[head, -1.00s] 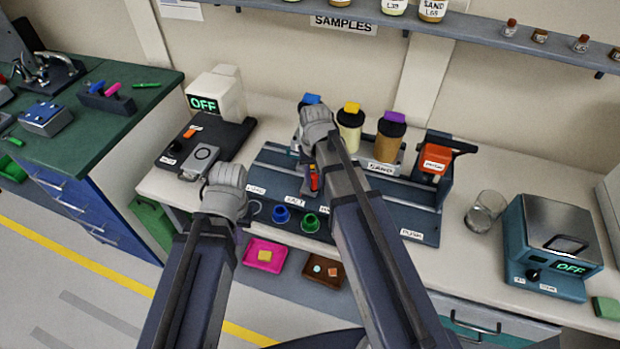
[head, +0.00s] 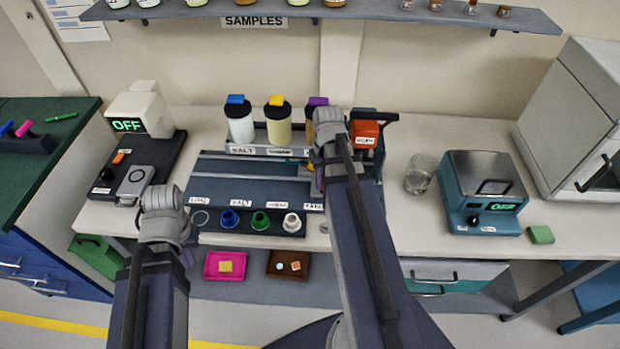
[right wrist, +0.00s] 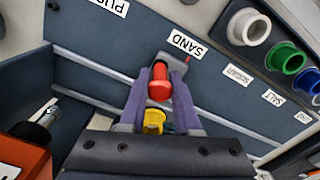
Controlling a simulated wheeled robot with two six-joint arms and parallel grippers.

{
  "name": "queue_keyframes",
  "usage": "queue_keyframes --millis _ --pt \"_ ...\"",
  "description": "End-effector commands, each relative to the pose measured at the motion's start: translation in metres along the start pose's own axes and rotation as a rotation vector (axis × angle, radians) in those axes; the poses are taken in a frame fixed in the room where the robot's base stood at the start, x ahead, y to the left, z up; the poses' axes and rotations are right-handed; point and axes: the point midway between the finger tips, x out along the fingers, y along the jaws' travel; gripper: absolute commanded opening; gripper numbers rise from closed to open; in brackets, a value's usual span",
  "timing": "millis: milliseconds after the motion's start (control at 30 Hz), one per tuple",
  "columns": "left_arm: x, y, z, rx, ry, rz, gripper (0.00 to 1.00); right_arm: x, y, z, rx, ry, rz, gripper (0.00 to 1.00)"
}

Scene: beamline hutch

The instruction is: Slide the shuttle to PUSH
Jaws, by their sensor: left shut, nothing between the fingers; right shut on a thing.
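The shuttle, with a red knob (right wrist: 160,82) and a yellow part (right wrist: 153,121), sits on the rail track (right wrist: 95,70) beside the SAND label (right wrist: 187,44) in the right wrist view. My right gripper (right wrist: 160,72) has its purple fingers around the knob, shut on it. In the head view my right arm hides most of the shuttle. The PUSH label (right wrist: 112,5) lies farther along the track, at the top left of the wrist view. My left gripper (head: 185,255) is shut and empty, in front of the track's left end; my arm partly hides it.
An orange block (head: 365,132) stands at the track's right end; its black rod (right wrist: 42,128) shows in the wrist view. Jars with blue (head: 239,118), yellow (head: 278,120) and purple lids stand behind the track. A glass beaker (head: 420,174) and a teal machine (head: 482,190) are right.

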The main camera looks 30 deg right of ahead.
Motion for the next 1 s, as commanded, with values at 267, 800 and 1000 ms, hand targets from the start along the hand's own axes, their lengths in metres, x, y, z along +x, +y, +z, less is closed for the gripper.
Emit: queue_keyframes --millis 267,800,1000 --pt "0.0004 0.0000 0.0000 0.000 0.000 0.000 0.00 0.0004 0.0089 0.0053 0.000 -0.004 -0.001 0.00" --pt "0.0002 0.0000 0.0000 0.000 0.000 0.000 0.00 0.0002 0.0090 0.0046 0.000 -0.002 0.000 0.52" --pt "-0.0004 0.0000 0.0000 0.000 0.000 0.000 0.00 -0.0004 0.0090 0.0042 0.000 -0.001 0.000 0.52"
